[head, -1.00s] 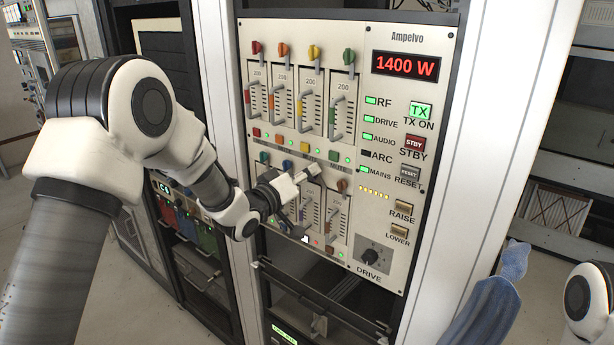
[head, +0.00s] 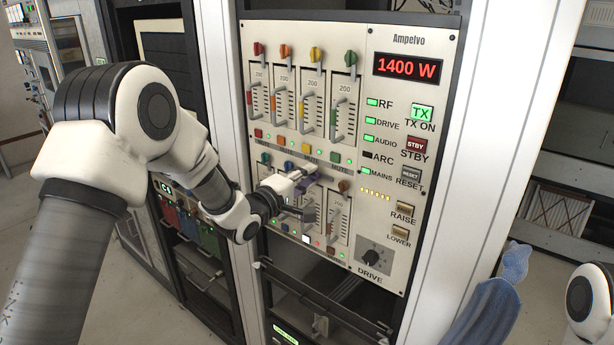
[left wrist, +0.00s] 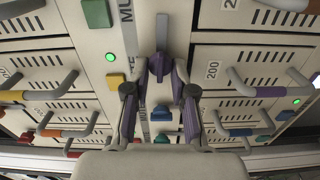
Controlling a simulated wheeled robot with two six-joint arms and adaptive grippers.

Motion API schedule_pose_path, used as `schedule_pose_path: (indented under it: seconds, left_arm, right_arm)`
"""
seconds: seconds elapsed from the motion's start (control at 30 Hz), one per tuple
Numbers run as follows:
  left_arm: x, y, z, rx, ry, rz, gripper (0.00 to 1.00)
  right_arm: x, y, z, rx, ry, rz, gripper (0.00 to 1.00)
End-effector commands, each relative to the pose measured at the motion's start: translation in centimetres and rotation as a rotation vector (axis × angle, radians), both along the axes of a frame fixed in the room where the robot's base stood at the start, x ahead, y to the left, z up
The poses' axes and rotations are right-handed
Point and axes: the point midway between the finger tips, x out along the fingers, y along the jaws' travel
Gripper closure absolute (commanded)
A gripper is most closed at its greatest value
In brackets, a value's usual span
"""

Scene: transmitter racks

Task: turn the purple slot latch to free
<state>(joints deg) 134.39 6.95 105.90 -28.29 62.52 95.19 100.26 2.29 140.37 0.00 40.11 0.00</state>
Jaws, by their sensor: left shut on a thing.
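The purple slot latch (left wrist: 159,67) sits on the rack panel between the upper and lower rows of slots. In the left wrist view it lies between the fingertips of my left gripper (left wrist: 160,76). The latch is partly hidden by the fingers in the head view. My left gripper (head: 303,193) is shut on the latch, against the lower row of the Ampelvo panel (head: 408,55). My right gripper is not in view; only a part of my right arm shows at the lower right.
Red, orange, yellow and green (head: 351,58) latches line the upper slots. A blue latch (left wrist: 162,113) and grey handles stand close around my left gripper. The drive knob (head: 371,257) is at the lower right of the panel. A blue cloth-like thing (head: 490,305) shows in front.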

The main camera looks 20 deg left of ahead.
Motion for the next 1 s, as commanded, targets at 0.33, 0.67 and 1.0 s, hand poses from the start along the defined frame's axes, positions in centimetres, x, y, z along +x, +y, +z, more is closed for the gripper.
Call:
schedule_pose_path:
  seconds: [0.33, 0.67, 1.0]
  left_arm:
    - [0.08, 0.10, 0.17, -0.071, 0.020, 0.003, 1.00]
    - [0.08, 0.09, 0.16, -0.073, 0.021, 0.003, 1.00]
    - [0.03, 0.04, 0.02, -0.071, 0.024, 0.001, 0.50]
  right_arm:
    - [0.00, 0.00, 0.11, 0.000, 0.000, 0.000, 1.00]
    - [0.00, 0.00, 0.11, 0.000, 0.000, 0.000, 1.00]
    - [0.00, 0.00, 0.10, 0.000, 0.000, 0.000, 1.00]
